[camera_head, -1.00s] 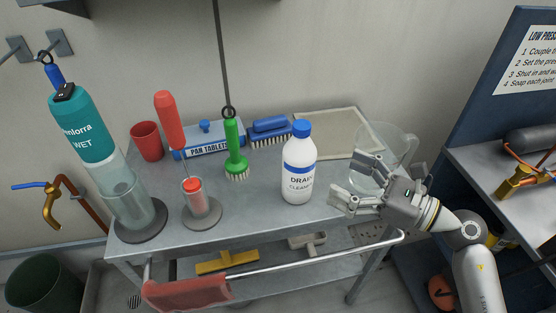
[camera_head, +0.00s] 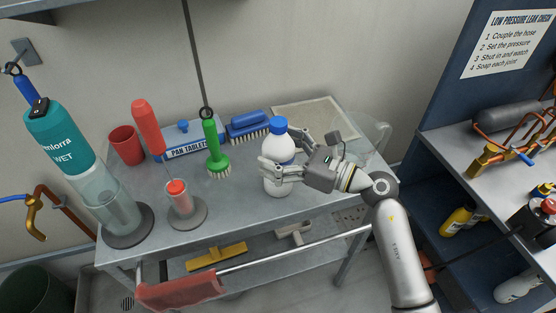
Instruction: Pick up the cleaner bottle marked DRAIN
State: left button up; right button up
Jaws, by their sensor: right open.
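The DRAIN cleaner bottle (camera_head: 279,184) is white with a blue cap and stands upright on the grey metal table. My right gripper (camera_head: 281,158) is at the bottle's right side, with its fingers around the upper body below the cap. One finger crosses the front of the bottle and hides its label; the other is behind at the right. The gripper is open; whether the fingers touch the bottle I cannot tell. My left gripper is not in view.
A blue brush (camera_head: 248,126) and a PAN TABLETS box (camera_head: 199,143) lie behind. A clear jug (camera_head: 374,137) stands behind my right gripper. A red-handled tool (camera_head: 148,125) stands left. A rail (camera_head: 300,246) runs along the table's front.

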jog(key=c, duration=1.6)
jog(key=shift+r, duration=0.1)
jog(key=shift+r, duration=0.1)
